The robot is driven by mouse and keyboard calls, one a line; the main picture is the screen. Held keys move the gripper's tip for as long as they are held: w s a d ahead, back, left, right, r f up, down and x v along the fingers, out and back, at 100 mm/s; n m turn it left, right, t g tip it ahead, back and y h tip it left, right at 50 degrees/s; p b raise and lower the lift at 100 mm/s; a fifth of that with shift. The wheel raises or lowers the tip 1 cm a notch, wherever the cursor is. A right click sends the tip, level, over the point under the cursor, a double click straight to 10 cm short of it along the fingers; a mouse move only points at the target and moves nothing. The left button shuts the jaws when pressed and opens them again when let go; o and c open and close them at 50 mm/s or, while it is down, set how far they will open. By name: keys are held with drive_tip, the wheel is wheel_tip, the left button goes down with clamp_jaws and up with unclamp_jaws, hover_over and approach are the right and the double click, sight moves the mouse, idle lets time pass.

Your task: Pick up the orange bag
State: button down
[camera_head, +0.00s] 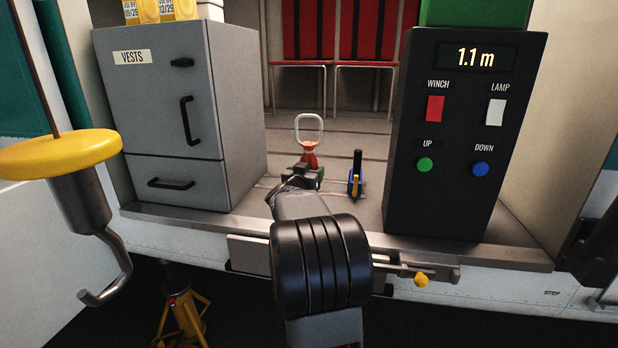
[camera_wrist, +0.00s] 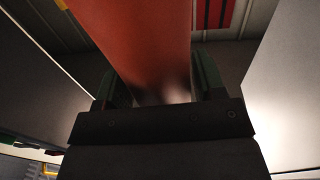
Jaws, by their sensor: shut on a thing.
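The orange bag (camera_head: 309,157) is in the head view, beyond my arm on the floor area between the grey cabinet and the black panel. A pale loop rises from its top. My gripper (camera_head: 308,176) is at its lower part, and my arm hides what lies below. In the wrist view the orange bag (camera_wrist: 150,45) fills the upper middle, between the two green-edged fingers of my gripper (camera_wrist: 160,90). The gripper is shut on it. I cannot tell whether the bag touches the floor.
A blue and yellow tool (camera_head: 355,175) stands just right of the bag. A grey vests cabinet (camera_head: 235,110) is at left, a black winch panel (camera_head: 455,140) at right. Red seats (camera_head: 335,65) are behind. A hook (camera_head: 108,270) under a yellow disc hangs at front left.

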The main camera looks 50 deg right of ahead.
sight(311, 152)
drive_tip(key=s+a+r, duration=0.1)
drive_tip(key=r, duration=0.1)
drive_tip(key=s+a+r+p, duration=0.1)
drive_tip(key=r, duration=0.2)
drive_tip(key=s+a+r+p, duration=0.1)
drive_tip(key=s+r, duration=0.1)
drive_tip(key=shift+a+r, duration=0.15)
drive_tip(key=shift+r, duration=0.25)
drive_tip(key=s+a+r+p, duration=0.1)
drive_tip(key=s+a+r, duration=0.2)
drive_tip(key=s+a, duration=0.2)
drive_tip(key=shift+s+a+r, duration=0.15)
drive_tip(key=shift+s+a, duration=0.2)
drive_tip(key=shift+s, duration=0.55)
